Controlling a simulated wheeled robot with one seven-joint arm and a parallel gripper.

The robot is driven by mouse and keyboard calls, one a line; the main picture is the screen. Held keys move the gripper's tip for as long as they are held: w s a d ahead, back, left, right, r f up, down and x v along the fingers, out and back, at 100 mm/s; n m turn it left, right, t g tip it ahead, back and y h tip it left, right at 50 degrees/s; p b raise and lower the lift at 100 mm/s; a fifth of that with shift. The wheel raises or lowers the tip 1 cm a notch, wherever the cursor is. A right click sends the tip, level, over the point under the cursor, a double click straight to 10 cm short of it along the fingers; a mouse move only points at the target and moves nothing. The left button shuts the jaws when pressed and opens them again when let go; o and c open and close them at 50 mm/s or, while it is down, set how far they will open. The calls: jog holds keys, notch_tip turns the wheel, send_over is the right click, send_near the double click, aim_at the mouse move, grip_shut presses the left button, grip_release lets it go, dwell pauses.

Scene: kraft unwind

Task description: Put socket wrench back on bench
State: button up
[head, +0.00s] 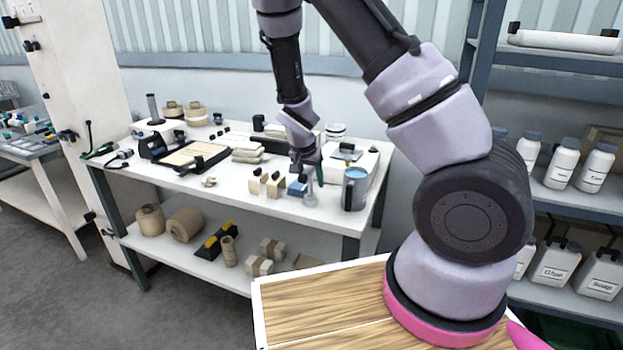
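My gripper (306,162) is small in the head view, low over the right part of the white bench (235,198). It points down among small items, and its fingers are too small and dark to tell whether they are open or shut. A thin dark green piece (320,176) shows right beside the fingertips; I cannot tell whether it is held or stands behind. I cannot pick out the socket wrench for certain. A dark tool with a handle (118,158) lies at the bench's left end, but its kind is unclear.
A blue-grey mug (354,188) stands right of my gripper, close by. A small blue block (297,188) and tan blocks (273,185) stand just left. A black-framed tray (190,157) lies further left. A shelf with white bottles (563,165) is at right. The bench's front middle is clear.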

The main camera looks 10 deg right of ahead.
jog(key=v, duration=1.2)
jog(key=shift+w, duration=0.15)
jog(key=s+d+r+n+t+y, duration=0.1)
jog(key=s+d+r, duration=0.3)
jog(key=s+r, duration=0.6)
jog(key=s+d+r+n+t+y, duration=0.2)
jog(key=s+r, duration=0.7)
jog(key=r, duration=0.6)
jog(key=shift+s+d+r+y, duration=0.25)
jog(key=shift+s+d+y, duration=0.1)
jog(key=shift+d+y, duration=0.55)
